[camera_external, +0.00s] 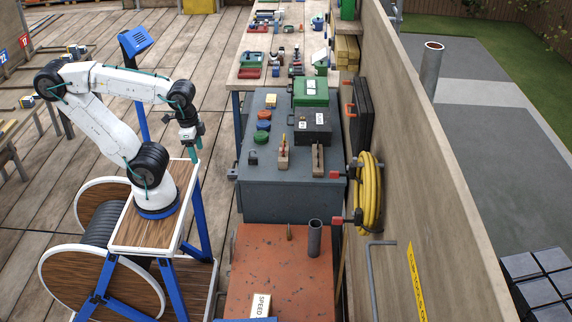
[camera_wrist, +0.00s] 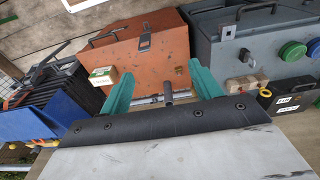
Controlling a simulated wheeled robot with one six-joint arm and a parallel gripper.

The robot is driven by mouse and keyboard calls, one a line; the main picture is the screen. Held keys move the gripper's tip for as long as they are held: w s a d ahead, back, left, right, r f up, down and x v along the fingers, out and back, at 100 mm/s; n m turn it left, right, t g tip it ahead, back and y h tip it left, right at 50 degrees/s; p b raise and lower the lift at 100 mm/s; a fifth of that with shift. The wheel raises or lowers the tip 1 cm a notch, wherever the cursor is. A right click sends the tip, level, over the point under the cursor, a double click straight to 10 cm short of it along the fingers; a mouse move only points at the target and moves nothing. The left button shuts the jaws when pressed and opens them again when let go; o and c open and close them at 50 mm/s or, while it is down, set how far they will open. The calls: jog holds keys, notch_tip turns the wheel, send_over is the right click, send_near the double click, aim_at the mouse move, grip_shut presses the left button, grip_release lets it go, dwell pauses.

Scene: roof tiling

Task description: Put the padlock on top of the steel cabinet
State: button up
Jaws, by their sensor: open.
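A small dark block with what looks like a loop on top, which I take for the padlock (camera_external: 253,159), stands on the grey metal cabinet (camera_external: 285,202) near its left edge. It is too small to be sure of. In the wrist view a dark shape on the grey cabinet (camera_wrist: 204,52) may be the same thing. I cannot tell for certain whether this grey one or the orange-red metal box (camera_external: 255,268) is the steel cabinet. My gripper (camera_external: 197,157) hangs left of the grey cabinet, apart from it. Its teal fingers (camera_wrist: 162,82) are spread, with nothing between them.
The grey top also holds round coloured items, wooden blocks (camera_external: 283,158), a black case (camera_external: 313,126) and a green case (camera_external: 310,92). The orange-red box bears an upright tube (camera_external: 314,240) and a small carton (camera_external: 261,304). A wall with a yellow hose (camera_external: 369,190) stands right.

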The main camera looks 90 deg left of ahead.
notch_tip(320, 180, down, 4)
jog(key=w+g, duration=0.2)
jog(key=n+t, duration=0.3)
jog(key=n, duration=0.1)
send_near(288, 232)
jog(key=s+f, duration=0.1)
jog(key=s+d+f, duration=0.1)
jog(key=s, duration=0.1)
jog(key=s+d+f, duration=0.1)
jog(key=s, duration=0.1)
jog(key=shift+d+f, duration=0.15)
jog(key=shift+f, duration=0.25)
jog(key=w, duration=0.1)
jog(key=w+a+t, duration=0.1)
jog(key=w+t+y, duration=0.1)
jog(key=w, duration=0.1)
jog(key=shift+w+a+r, duration=0.1)
jog(key=shift+a+r, duration=0.15)
jog(key=shift+r, duration=0.15)
jog(key=shift+x, duration=3.55)
jog(key=shift+w+a+r, duration=0.1)
jog(key=shift+w+a, duration=0.05)
jog(key=c, duration=1.2)
